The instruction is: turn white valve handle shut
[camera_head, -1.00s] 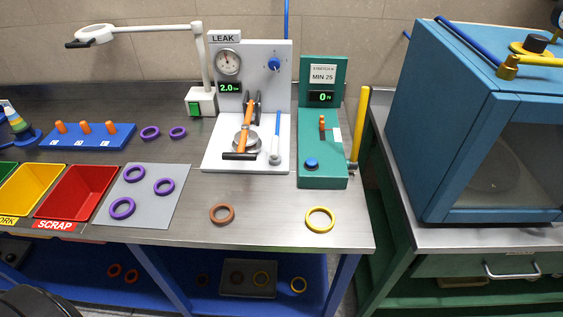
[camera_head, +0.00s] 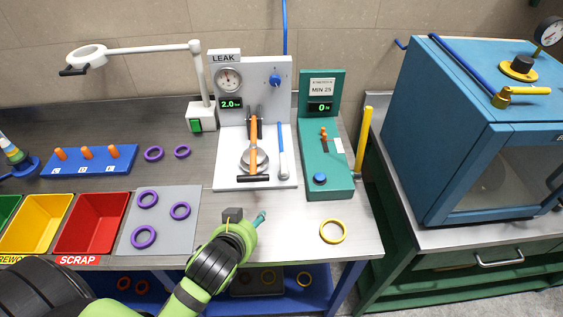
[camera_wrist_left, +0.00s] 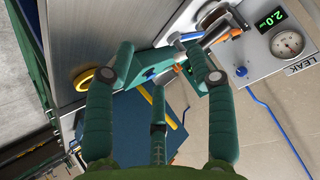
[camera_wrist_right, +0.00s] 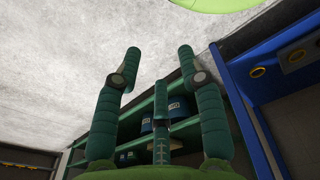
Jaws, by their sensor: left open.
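The white leak tester (camera_head: 228,177) stands at the back of the bench. I cannot make out a clearly white valve handle. The tester carries a slim lever (camera_head: 281,150), blue along its upper part and pale at its lower end, upright beside an orange-handled clamp (camera_head: 254,138). A blue knob (camera_head: 275,80) sits on its panel. My left gripper (camera_head: 248,215) is in front of the tester, over the front of the bench, apart from it. The left wrist view shows its fingers (camera_wrist_left: 160,60) open and empty. The right wrist view shows my right gripper (camera_wrist_right: 157,62) open and empty, away from the bench top.
A green test stand (camera_head: 326,186) is right of the tester, with a yellow bar (camera_head: 364,140) beside it. A yellow ring (camera_head: 333,231) lies at the bench front. A grey mat (camera_head: 178,238) with purple rings and colored bins are left. A blue oven (camera_head: 437,150) stands right.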

